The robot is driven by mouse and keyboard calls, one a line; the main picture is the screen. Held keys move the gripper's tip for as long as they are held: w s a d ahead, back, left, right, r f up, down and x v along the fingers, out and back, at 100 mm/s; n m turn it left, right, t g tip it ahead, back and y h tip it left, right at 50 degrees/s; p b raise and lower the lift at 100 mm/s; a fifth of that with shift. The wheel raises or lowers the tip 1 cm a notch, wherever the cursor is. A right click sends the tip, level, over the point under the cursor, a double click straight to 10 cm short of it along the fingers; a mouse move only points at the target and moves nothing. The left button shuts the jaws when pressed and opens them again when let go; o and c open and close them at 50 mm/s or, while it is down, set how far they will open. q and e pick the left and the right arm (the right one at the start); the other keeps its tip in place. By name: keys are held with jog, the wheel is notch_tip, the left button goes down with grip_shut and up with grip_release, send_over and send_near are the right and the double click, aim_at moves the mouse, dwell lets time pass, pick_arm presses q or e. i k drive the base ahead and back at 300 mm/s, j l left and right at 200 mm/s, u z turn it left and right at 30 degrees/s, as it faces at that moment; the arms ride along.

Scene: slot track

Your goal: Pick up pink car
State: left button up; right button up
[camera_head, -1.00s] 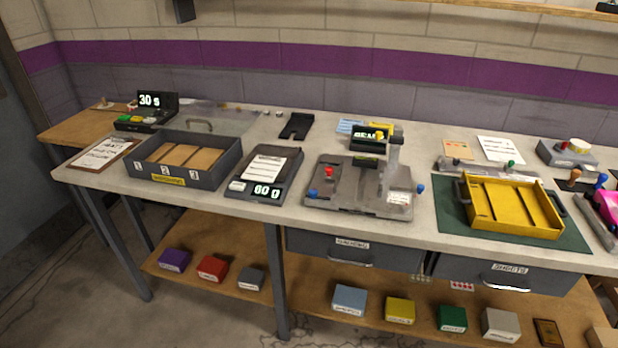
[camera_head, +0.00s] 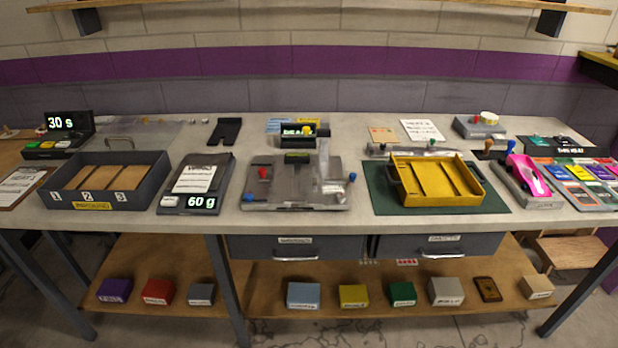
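The pink car (camera_head: 527,174) is at the right part of the workbench, in or on a grey holder (camera_head: 541,199). It has a dark patch on top and lies lengthwise, pointing away from me. It stands just right of the yellow tray (camera_head: 437,198). Neither of my grippers shows in the head view.
On the bench (camera_head: 330,222) stand a dark three-compartment box (camera_head: 92,203), a scale reading 60 g (camera_head: 197,184) and a grey fixture (camera_head: 297,182). Right of the car lies a board of coloured cards (camera_head: 578,180). A shelf below holds several small boxes. The bench's front edge is clear.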

aim_at(523, 169)
jog(key=z, duration=1.25)
jog(key=i+l, duration=0.1)
jog(key=i+z, duration=0.05)
jog(key=i, duration=0.05)
